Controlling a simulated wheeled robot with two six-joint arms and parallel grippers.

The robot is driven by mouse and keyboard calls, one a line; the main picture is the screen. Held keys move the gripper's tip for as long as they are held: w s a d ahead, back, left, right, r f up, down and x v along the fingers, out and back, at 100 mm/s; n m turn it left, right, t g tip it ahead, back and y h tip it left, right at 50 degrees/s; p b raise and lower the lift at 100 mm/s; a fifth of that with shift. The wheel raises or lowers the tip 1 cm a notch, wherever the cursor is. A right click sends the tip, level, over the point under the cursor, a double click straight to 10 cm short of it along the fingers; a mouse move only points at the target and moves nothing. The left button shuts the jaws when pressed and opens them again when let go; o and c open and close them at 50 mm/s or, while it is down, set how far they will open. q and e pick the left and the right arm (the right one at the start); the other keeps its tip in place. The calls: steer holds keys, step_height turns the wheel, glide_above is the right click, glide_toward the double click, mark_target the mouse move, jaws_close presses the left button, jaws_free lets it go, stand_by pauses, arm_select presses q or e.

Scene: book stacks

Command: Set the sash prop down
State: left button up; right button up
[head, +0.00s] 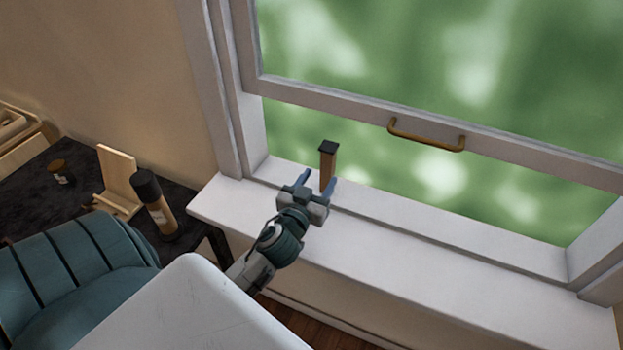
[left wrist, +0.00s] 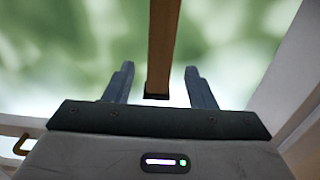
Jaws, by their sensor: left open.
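The sash prop (head: 327,170) is a short wooden stick with a dark cap, standing about upright at the window sill (head: 420,250). Its cap shows clear of the raised sash (head: 340,109). My left gripper (head: 318,184) is open at the prop's lower part, one finger on each side. In the left wrist view the prop (left wrist: 163,45) shows between the spread fingers of my left gripper (left wrist: 160,88), with gaps on both sides. The prop's foot is hidden behind my gripper in the head view. My right gripper is not in view.
The sash carries a brass handle (head: 427,136). A dark side table (head: 30,180) at the left holds a brown bottle (head: 156,205), a wooden stand (head: 117,178) and a small jar (head: 60,171). A teal cushioned seat (head: 70,265) is in front. The sill's right part is clear.

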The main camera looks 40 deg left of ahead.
arm_select(q)
steer(key=b+v, duration=0.1)
steer(key=v, duration=0.2)
steer(key=shift+s+d, duration=0.1)
steer(key=shift+s, duration=0.25)
stand_by(0.8)
